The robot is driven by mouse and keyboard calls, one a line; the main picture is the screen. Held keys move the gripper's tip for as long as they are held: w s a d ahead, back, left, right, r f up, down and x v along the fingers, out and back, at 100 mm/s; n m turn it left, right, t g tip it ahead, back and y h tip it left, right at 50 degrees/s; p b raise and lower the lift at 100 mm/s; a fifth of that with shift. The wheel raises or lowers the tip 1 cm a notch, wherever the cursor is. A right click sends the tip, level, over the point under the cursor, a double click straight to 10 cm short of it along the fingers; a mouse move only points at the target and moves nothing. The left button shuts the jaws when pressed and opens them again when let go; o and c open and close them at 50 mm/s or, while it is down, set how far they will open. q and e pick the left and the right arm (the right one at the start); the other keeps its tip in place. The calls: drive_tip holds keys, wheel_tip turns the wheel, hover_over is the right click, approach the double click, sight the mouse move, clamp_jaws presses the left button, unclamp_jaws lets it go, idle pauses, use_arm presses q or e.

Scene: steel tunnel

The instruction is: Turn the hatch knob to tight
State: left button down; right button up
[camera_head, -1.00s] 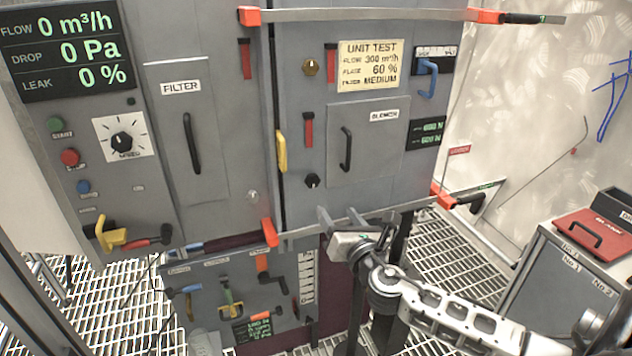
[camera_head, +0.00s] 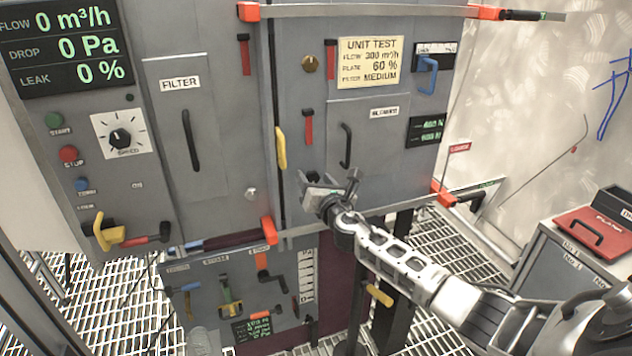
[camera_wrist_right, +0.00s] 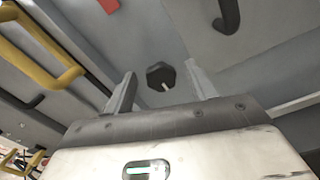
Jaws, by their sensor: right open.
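The hatch knob is a small black knob with a white pointer mark, on the grey door panel left of the blower hatch. In the head view the knob (camera_head: 313,178) shows just above my right gripper, partly hidden by it. My right gripper (camera_head: 328,183) is open and empty in front of the panel, close to the knob. In the right wrist view the knob (camera_wrist_right: 160,76) lies ahead, between and beyond the two open fingertips (camera_wrist_right: 162,80). It looks apart from both fingers. My left gripper is not in view.
A black hatch handle (camera_head: 346,146) is just right of the knob, and a yellow handle (camera_head: 281,148) is to its left. A grey cabinet with a red case (camera_head: 592,232) stands at the right.

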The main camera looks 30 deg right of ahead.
drive_tip(key=c, duration=1)
